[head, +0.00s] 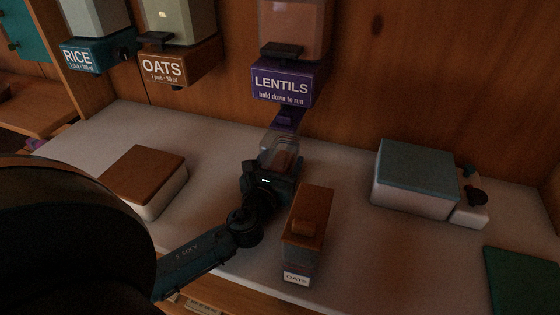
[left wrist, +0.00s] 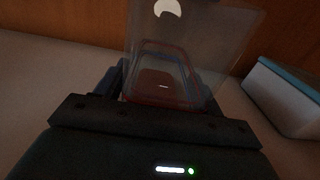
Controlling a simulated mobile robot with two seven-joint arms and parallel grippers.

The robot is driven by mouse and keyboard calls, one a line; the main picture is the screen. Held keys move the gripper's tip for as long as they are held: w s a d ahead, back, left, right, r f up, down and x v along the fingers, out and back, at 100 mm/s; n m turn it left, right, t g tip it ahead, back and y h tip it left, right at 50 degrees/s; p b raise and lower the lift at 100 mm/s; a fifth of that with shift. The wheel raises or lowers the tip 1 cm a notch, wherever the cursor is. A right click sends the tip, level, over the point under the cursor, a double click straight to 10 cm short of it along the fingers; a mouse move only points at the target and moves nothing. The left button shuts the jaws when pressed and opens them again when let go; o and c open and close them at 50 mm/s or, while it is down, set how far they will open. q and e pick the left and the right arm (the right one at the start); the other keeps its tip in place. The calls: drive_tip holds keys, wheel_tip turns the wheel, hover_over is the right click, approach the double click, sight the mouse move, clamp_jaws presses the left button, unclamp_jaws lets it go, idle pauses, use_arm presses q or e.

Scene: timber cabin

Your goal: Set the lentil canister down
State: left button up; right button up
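A clear canister (head: 283,152) with reddish-brown contents low inside stands under the purple lentils dispenser (head: 286,82), close to the wooden back wall. My left gripper (head: 272,178) is at its near side. In the left wrist view the clear canister (left wrist: 180,75) sits between the fingers of my left gripper (left wrist: 160,85), which appear shut on its sides. I cannot tell whether its base touches the counter. My right gripper is not in view.
An oats canister (head: 304,232) with a brown lid stands just right of my left gripper. A brown-lidded box (head: 145,177) is at left, and a teal-topped white box (head: 415,175) at right. Rice (head: 85,55) and oats (head: 175,64) dispensers hang on the wall.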

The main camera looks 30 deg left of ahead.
use_arm(q)
drive_tip(key=shift+o, duration=0.7)
drive_tip(key=shift+s+r, duration=0.1)
drive_tip(key=shift+s, duration=0.05)
drive_tip(key=b+v, duration=0.1)
drive_tip(key=v, duration=0.9)
drive_tip(key=shift+s, duration=0.3)
drive_tip(key=shift+s+d, duration=0.15)
drive_tip(key=shift+s, duration=0.4)
drive_tip(key=shift+r, duration=0.1)
